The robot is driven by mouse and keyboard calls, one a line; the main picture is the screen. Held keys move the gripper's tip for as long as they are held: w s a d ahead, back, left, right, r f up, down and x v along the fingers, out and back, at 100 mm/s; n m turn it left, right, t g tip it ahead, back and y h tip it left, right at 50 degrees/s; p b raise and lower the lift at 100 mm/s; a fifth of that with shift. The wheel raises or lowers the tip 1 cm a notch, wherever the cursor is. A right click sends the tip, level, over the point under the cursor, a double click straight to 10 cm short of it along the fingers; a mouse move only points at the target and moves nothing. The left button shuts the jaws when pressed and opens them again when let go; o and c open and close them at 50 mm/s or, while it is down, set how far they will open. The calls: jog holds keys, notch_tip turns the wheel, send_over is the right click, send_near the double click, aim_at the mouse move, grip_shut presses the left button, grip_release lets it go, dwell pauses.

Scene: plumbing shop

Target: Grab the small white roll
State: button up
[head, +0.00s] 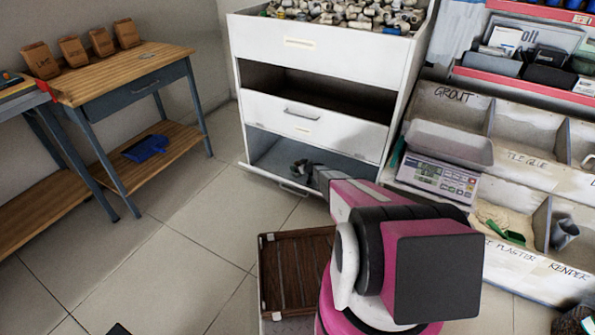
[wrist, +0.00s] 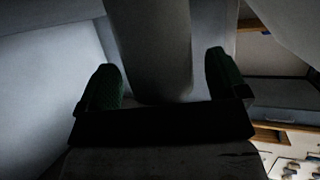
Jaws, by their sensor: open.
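My gripper (head: 303,170) reaches into an open lower drawer (head: 262,150) of the white cabinet. In the dim wrist view, its two dark green fingers (wrist: 162,68) are open and spread apart. A pale grey-white cylinder (wrist: 150,40), which looks like the small white roll, lies between the fingers, with gaps seen on both sides. Its near end comes close to the dark palm; whether it touches cannot be told. Its far end is cut off by the top edge. I cannot make out the roll in the head view.
Above the open drawer is a closed drawer (head: 315,122), with a dark open bay over it. A scale (head: 438,180) and bins stand at the right. A brown slatted crate (head: 297,270) is on the floor near my base. Floor at the left is clear.

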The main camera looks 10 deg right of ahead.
jog(key=shift+w+a+f, duration=0.15)
jog(key=shift+w+a, duration=0.1)
jog(key=shift+w, duration=0.1)
jog(key=c, duration=1.1)
